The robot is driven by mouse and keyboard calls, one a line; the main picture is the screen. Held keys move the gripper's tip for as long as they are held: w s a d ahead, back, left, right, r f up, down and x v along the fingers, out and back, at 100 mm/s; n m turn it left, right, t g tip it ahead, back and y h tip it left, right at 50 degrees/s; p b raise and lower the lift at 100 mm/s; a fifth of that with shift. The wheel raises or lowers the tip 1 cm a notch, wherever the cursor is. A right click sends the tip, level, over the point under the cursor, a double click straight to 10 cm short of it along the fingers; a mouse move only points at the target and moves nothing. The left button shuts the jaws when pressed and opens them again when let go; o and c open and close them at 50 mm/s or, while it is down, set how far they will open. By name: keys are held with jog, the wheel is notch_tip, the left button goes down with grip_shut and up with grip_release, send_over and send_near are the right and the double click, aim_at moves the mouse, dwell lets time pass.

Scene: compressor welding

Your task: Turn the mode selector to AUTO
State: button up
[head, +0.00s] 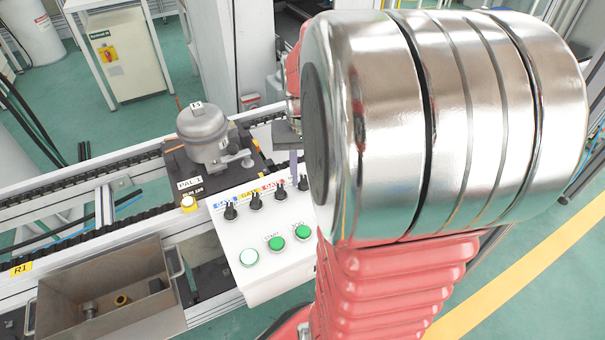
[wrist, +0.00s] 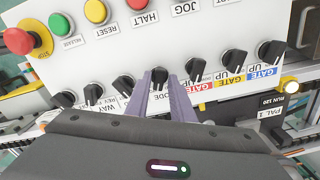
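The mode selector is a black rotary knob (wrist: 160,76) in the lower row of the white control panel, with a partly covered label ending in "ODE" beside it. In the wrist view my gripper (wrist: 160,87) has its two purple fingers apart, one on each side of this knob. I cannot tell whether they touch it. The knob's pointer setting is too small to read, and no AUTO mark can be read. In the head view one purple finger of my gripper (head: 293,164) shows just above the panel; my arm hides the rest.
Similar black knobs stand close on both sides, including the red GATE knob (wrist: 197,67). A red mushroom button (wrist: 19,40) and coloured push buttons fill the other row. A grey compressor (head: 203,133) on a pallet stands behind the panel (head: 268,265). A metal bin (head: 110,275) is at left.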

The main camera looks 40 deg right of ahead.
aim_at(303, 179)
jog(key=shift+o, duration=1.1)
notch_tip(303, 179, up, 14)
jog(key=shift+f, duration=0.15)
dwell(0.4)
